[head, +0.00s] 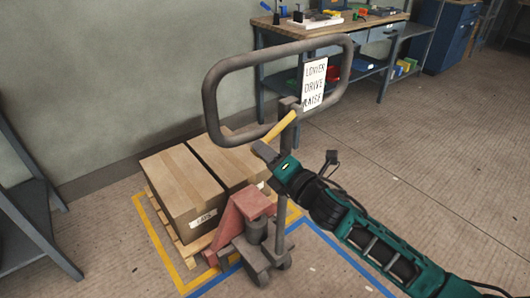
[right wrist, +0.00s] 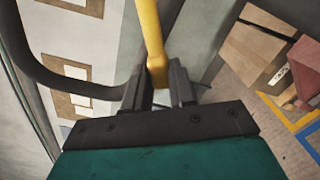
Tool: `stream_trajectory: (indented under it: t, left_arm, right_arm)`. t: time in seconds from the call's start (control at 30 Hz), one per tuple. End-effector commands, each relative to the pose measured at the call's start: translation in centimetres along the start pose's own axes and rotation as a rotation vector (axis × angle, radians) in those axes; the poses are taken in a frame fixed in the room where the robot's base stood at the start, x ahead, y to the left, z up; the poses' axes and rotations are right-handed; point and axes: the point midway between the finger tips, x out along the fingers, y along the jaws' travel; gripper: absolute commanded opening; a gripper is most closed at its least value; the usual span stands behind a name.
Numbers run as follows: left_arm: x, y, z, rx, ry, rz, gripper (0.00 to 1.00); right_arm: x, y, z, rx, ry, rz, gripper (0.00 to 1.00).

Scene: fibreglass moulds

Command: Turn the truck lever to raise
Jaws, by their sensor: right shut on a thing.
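The pallet truck (head: 247,212) has a red body, an upright post and a dark loop handle (head: 211,105). A white sign (head: 314,84) on the handle reads LOWER, DRIVE, RAISE. The yellow lever (head: 280,127) slants from the post down to the left, below the sign. My right gripper (head: 264,150) is at its lower end. In the right wrist view, the yellow lever (right wrist: 151,38) runs down between the two dark fingers (right wrist: 159,84), which are shut on its end. My left gripper is in neither view.
Two cardboard boxes (head: 178,183) sit on a wooden pallet (head: 163,217) at the truck's forks, inside yellow floor tape. Blue tape (head: 342,257) lies on the floor at right. A workbench (head: 335,31) with tools stands behind. Open floor extends to the right.

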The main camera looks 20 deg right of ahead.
Motion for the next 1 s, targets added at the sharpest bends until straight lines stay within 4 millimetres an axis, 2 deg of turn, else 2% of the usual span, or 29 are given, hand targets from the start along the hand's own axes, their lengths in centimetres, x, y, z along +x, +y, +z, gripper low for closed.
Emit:
stream_trajectory:
  t: [0.33,0.37,0.63,0.87,1.0]
  left_arm:
    - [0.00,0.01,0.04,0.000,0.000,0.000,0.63]
    - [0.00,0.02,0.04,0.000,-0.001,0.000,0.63]
    - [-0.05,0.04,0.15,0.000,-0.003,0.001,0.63]
    - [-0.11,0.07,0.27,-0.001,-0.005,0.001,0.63]
    - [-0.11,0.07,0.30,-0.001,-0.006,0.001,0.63]
  right_arm:
    - [0.00,-0.20,0.10,-0.015,-0.002,-0.004,0.00]
    - [0.00,-0.20,0.10,-0.016,-0.002,-0.004,0.26]
    - [-0.01,-0.16,0.06,-0.011,-0.001,-0.003,0.51]
    - [-0.05,-0.13,0.03,-0.009,-0.001,-0.002,0.51]
    - [-0.78,-0.20,-0.01,-0.009,0.000,-0.003,0.51]
